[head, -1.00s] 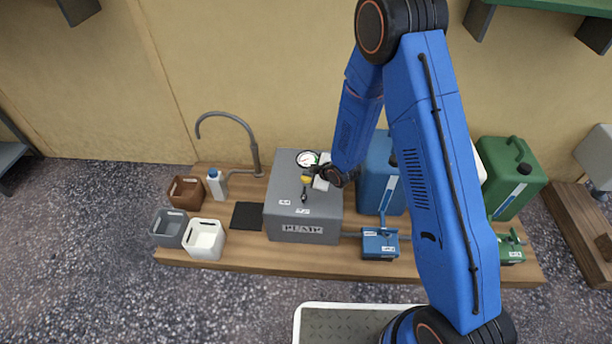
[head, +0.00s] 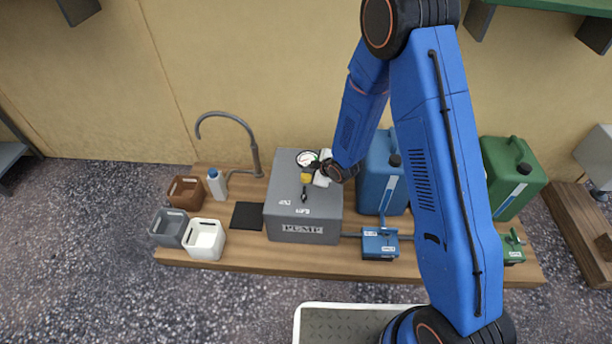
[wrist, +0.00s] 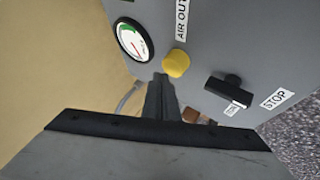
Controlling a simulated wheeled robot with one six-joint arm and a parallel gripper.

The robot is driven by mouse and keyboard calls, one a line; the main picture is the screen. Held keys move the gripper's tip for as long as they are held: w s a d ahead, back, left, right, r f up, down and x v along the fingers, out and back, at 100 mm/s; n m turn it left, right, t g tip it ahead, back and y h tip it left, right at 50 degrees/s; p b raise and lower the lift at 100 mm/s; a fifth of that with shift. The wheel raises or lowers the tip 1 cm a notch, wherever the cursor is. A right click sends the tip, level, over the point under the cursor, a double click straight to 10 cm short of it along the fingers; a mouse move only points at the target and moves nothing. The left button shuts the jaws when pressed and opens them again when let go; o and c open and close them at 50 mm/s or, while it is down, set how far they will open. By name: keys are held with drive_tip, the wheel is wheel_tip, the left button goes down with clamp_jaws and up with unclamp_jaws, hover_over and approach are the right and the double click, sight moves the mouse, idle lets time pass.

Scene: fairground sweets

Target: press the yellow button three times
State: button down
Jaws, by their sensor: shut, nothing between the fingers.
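The yellow button (head: 306,178) is on top of the grey pump box (head: 304,234). It also shows in the wrist view (wrist: 176,63), round and raised, between the gauge and a black switch. My gripper (head: 316,166) is shut and empty, just above and to the right of the button in the head view. In the wrist view the closed fingertips (wrist: 161,77) point at the button's near left side. I cannot tell for sure whether they touch it; they look slightly apart.
A round gauge (wrist: 134,38) and a black switch (wrist: 228,88) by a STOP label (wrist: 277,99) flank the button. A blue canister (head: 383,180) stands right of the pump box, a dark mat (head: 247,216) left. A curved tap (head: 253,150) rises behind.

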sight(309, 177)
drive_tip(key=shift+r, duration=0.15)
drive_tip(key=shift+r, duration=2.45)
drive_tip(key=s+d+r+m+h, duration=0.3)
drive_tip(key=s+d+r+m, duration=0.15)
drive_tip(key=d+r, duration=0.7)
drive_tip(key=s+d+r+m+h, duration=0.2)
drive_tip(key=s+d+r+m, duration=0.25)
drive_tip(key=d+r, duration=0.7)
drive_tip(key=s+d+r+m, duration=0.2)
drive_tip(key=s+d+r, duration=0.1)
drive_tip(key=s, duration=0.7)
drive_tip(key=s+d+r+m+g, duration=0.1)
drive_tip(key=s+d+r+m, duration=0.1)
drive_tip(key=s, duration=0.8)
drive_tip(key=s+d+r+m+g+h, duration=0.1)
drive_tip(key=s+d+r+m, duration=0.2)
drive_tip(key=s, duration=0.6)
wheel_tip(309, 177, up, 3)
drive_tip(key=shift+s+d+f+m, duration=0.15)
drive_tip(key=shift+s+d+m, duration=0.15)
drive_tip(key=shift+s+m, duration=0.15)
